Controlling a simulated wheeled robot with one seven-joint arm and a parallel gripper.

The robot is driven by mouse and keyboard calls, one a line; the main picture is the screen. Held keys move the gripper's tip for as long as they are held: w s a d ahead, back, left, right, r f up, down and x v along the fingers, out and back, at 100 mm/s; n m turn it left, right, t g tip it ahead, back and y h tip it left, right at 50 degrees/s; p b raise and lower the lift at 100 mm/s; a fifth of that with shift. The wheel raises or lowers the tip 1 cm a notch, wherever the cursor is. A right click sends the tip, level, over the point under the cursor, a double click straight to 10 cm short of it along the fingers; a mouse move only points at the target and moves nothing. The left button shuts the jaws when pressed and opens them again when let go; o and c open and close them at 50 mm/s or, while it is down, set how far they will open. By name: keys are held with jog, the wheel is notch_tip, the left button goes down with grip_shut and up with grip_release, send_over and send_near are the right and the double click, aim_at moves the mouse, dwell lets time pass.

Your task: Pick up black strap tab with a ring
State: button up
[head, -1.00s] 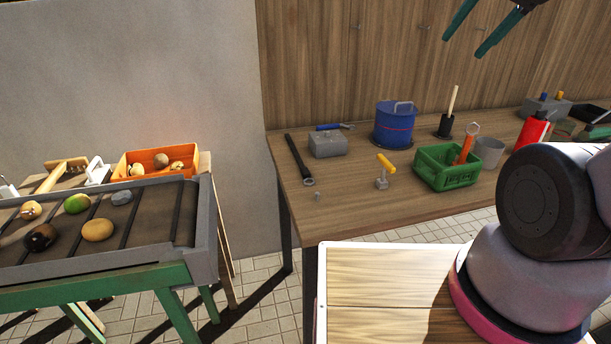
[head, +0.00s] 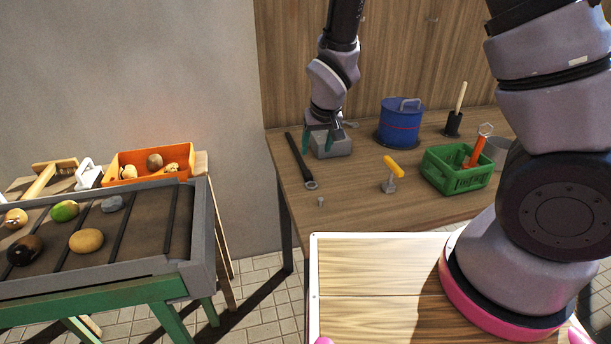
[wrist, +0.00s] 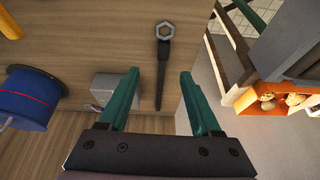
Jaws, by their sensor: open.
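The black strap tab with a ring (head: 298,158) lies flat on the left part of the wooden table, with its grey ring end towards the near edge. In the wrist view the strap (wrist: 161,70) runs between my gripper's fingers, with the ring at the top. My gripper (head: 318,140) has green fingers and is open and empty. It hangs over the table near the far end of the strap, in front of the grey block. In the wrist view the fingers (wrist: 158,88) point towards the strap, one on each side of it. I cannot tell the exact height.
A grey block (head: 333,149) sits close to the right of the strap. A blue pot (head: 400,125), a yellow-handled tool (head: 393,167) and a green crate (head: 452,178) stand further right. An orange crate (head: 118,168) is on the left; the table's near left corner is mostly clear.

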send_near(308, 174)
jog(key=x, duration=0.3)
jog(key=shift+s, duration=0.25)
jog(key=shift+x, duration=2.8)
jog(key=shift+w, duration=0.15)
grip_shut()
